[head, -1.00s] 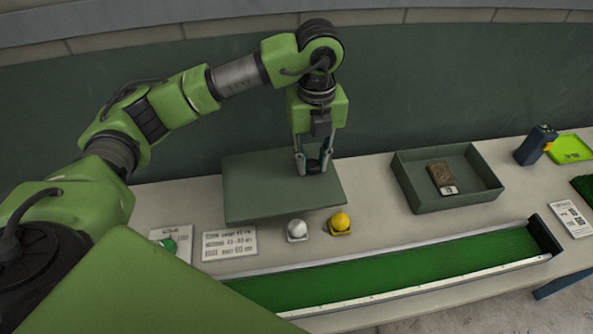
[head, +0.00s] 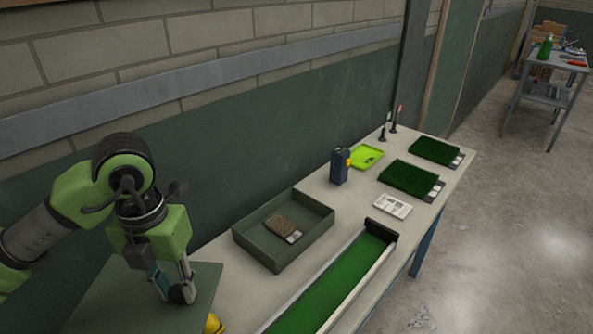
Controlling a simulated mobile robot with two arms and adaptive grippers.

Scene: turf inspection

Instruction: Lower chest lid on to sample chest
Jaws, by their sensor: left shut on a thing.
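The chest lid (head: 140,303) is a flat dark green-grey panel at the lower left of the head view, partly cut off by the frame's bottom edge. My left gripper (head: 176,294) points down over it and is shut on it, near its middle. The sample chest (head: 316,238) is an open, shallow green-grey box on the table, to the right of the lid. A brown sample block with a white label (head: 277,231) lies inside it. The lid is not over the chest. My right gripper is not in view.
A long green turf channel (head: 335,285) runs along the table's front. Behind the chest stand a dark blue device (head: 339,167), a lime tray (head: 366,157), turf squares (head: 409,178) and a white card (head: 392,206). A yellow ball (head: 214,324) sits beside the lid. A cart (head: 549,85) stands far right.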

